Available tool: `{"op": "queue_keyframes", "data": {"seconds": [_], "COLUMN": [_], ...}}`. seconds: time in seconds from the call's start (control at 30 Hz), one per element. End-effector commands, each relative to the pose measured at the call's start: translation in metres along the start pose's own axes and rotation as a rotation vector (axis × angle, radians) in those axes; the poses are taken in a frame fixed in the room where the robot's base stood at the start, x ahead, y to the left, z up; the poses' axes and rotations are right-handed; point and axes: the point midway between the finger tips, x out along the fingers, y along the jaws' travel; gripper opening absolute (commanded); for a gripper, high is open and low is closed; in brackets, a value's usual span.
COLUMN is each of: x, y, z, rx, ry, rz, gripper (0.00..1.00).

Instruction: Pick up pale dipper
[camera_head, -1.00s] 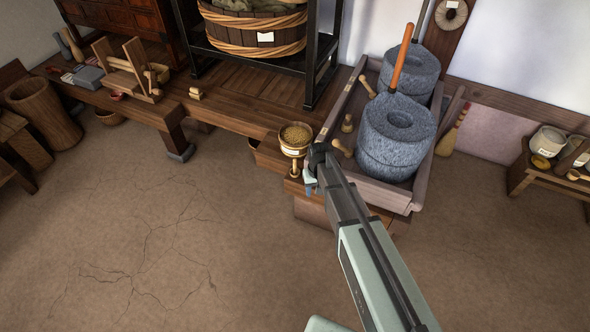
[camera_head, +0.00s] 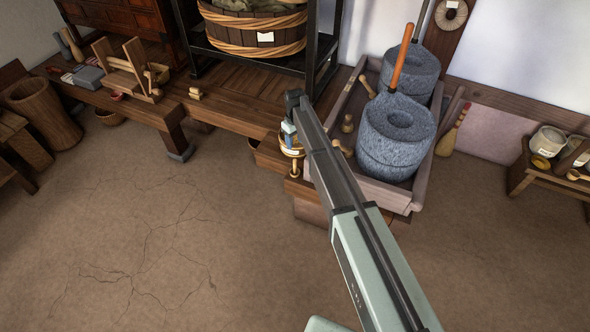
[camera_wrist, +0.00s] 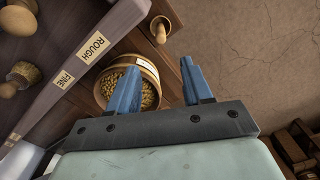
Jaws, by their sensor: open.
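A small pale wooden piece with a round cup and a stubby handle, which looks like the pale dipper (camera_wrist: 158,30), lies on the narrow wooden ledge at the top of the wrist view. In the head view the pale dipper (camera_head: 294,169) shows just below the grain tub. My gripper (camera_wrist: 155,68) is open and empty, with two blue fingers. In the wrist view the dipper lies beyond the fingertips, apart from them. In the head view my gripper (camera_head: 290,138) is over the grain tub and partly hides it.
The round grain tub (camera_wrist: 148,92) is beside the left finger. A trough wall (camera_wrist: 75,70) labelled ROUGH and FINE runs alongside. Grey quern stones (camera_head: 397,140) with an orange handle stand in the trough. A rack with a large tub (camera_head: 255,38) is behind. The floor at left is clear.

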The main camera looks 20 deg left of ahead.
Motion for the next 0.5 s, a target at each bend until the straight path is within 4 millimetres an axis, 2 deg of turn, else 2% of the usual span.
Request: {"op": "queue_keyframes", "data": {"seconds": [0.17, 0.5], "x": [0.019, 0.074], "y": [0.0, 0.0], "z": [0.0, 0.0], "rx": [0.0, 0.002], "ry": [-0.001, -0.001], "rz": [0.0, 0.0], "gripper": [0.5, 0.5]}}
